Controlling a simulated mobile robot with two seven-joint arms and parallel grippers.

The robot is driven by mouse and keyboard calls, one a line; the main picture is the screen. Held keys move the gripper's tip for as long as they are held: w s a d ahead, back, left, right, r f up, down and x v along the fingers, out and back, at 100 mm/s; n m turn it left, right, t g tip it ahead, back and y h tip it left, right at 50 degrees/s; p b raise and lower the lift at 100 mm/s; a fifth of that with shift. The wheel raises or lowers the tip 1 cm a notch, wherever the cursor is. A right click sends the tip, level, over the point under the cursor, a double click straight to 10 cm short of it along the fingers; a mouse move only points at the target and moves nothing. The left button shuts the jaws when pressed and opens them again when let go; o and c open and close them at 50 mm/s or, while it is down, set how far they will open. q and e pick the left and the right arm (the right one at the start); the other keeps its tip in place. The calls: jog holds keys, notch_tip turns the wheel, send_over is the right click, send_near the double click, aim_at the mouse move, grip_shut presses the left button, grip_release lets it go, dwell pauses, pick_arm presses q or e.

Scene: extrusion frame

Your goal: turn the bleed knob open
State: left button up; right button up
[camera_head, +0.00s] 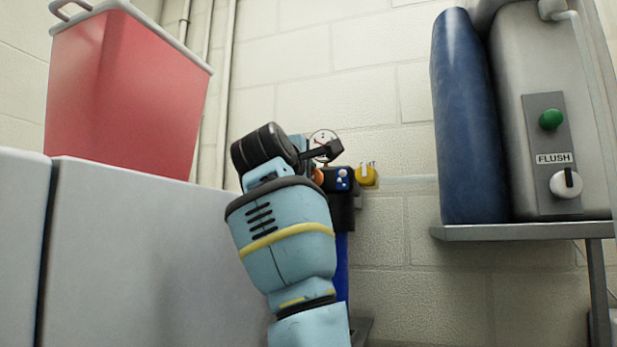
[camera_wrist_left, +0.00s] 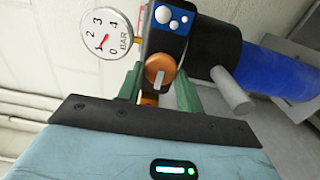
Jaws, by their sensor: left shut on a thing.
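The orange knob (camera_wrist_left: 159,70) with a pale pointer mark sits on the valve block in the left wrist view, between my green fingers. A bit of it shows in the head view (camera_head: 318,177), mostly hidden behind my gripper. My left gripper (camera_wrist_left: 158,88) is shut on this knob, a finger on either side; in the head view my gripper (camera_head: 322,165) reaches the valve from the left. The frames show no readable name on the knob. The round pressure gauge (camera_wrist_left: 108,37), marked in bar, has its red needle near 1. My right gripper is not in view.
The dark-blue block face (camera_wrist_left: 170,18) has white dots, above a blue cylinder (camera_wrist_left: 275,72). A red bin (camera_head: 125,90) stands left on a grey cabinet (camera_head: 150,260). A FLUSH panel (camera_head: 552,157) is right, above a shelf (camera_head: 520,231).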

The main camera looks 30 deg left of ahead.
pick_arm(q)
jog(key=o, duration=1)
jog(key=shift+c, duration=0.2)
jog(key=shift+s, duration=0.15)
jog(key=v, duration=0.7)
jog(key=shift+s, duration=0.3)
